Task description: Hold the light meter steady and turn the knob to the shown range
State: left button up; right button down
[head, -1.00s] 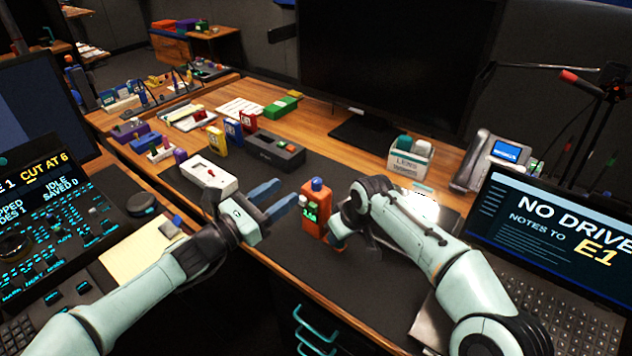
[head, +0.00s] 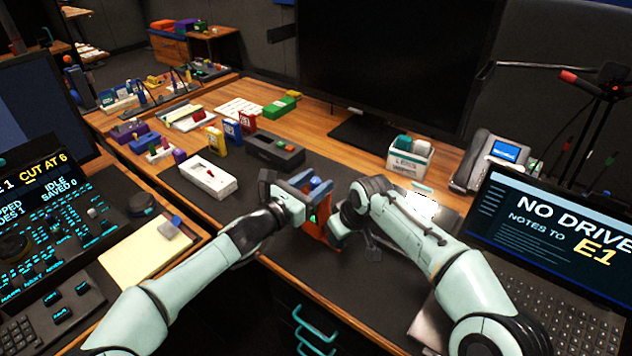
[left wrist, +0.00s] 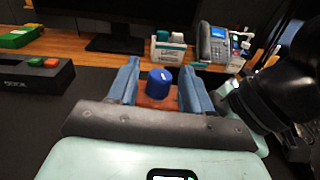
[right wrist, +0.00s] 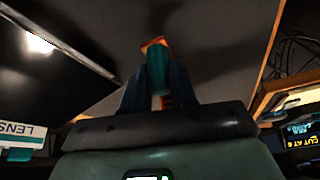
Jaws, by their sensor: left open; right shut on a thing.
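The light meter (head: 318,230) is an orange handheld block with a blue knob (head: 315,183) on top, standing near the middle of the dark desk mat. My left gripper (head: 309,186) is at its top; in the left wrist view its open blue fingers (left wrist: 160,80) stand either side of the blue knob (left wrist: 160,81), with gaps visible. My right gripper (head: 334,232) is shut on the meter's body from the right. The right wrist view shows part of the orange meter (right wrist: 155,42) beyond the fingers. The meter's display is mostly hidden and its reading cannot be made out.
A white switch box (head: 207,179) and a dark button box (head: 268,152) lie left of and behind the meter. A lens box (head: 409,163), a phone (head: 500,160) and a laptop (head: 545,235) showing "NO DRIVE, NOTES TO E1" stand to the right. The front mat is clear.

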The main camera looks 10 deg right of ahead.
pick_arm(q)
jog(key=shift+w+d, duration=0.3)
jog(key=shift+c, duration=0.3)
grip_shut()
jog(key=shift+r+m+g+h, duration=0.1)
jog(key=shift+m+g+h, duration=0.2)
jog(key=shift+m+h, duration=0.1)
jog(key=shift+m+g+h, duration=0.7)
jog(key=shift+g, duration=0.3)
jog(key=shift+m+g+h, duration=0.3)
jog(key=shift+m+g, duration=0.2)
jog(key=shift+g, duration=0.3)
jog(key=shift+o, duration=0.3)
grip_release()
